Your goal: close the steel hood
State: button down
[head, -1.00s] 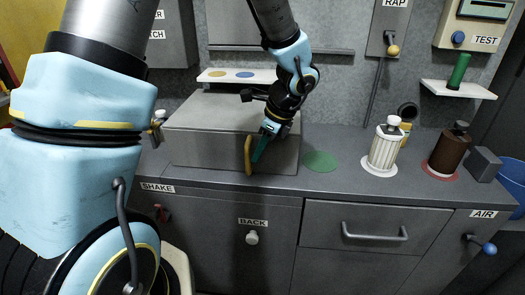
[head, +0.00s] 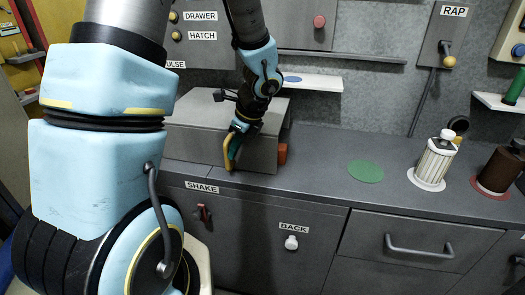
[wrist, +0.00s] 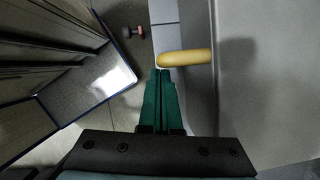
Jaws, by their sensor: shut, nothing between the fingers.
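The steel hood (head: 190,140) is a grey box shape on the counter, its top nearly level and its front face low near the worktop. I see no clear gap under it. A yellow bar handle (head: 227,152) is on its front. My gripper (head: 235,146) is at the front of the hood, beside the handle, with green fingers. In the wrist view the fingers (wrist: 162,72) are together and empty, their tips right at the handle (wrist: 185,58); I cannot tell whether they touch. The hood's pale face (wrist: 265,70) fills the right side there.
The counter (head: 320,165) right of the hood has a green disc (head: 365,171), a white ribbed canister (head: 435,162) and a brown canister (head: 497,170). An orange item (head: 282,153) is by the hood's right side. A shelf (head: 310,82) is behind.

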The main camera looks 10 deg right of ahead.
jog(key=w+a+p, duration=0.1)
jog(key=w+a, duration=0.3)
jog(key=a, duration=0.5)
jog(key=w+a+p, duration=0.2)
jog(key=w+a, duration=0.2)
jog(key=a, duration=0.4)
jog(key=shift+w+a, duration=0.15)
jog(key=shift+a, duration=0.25)
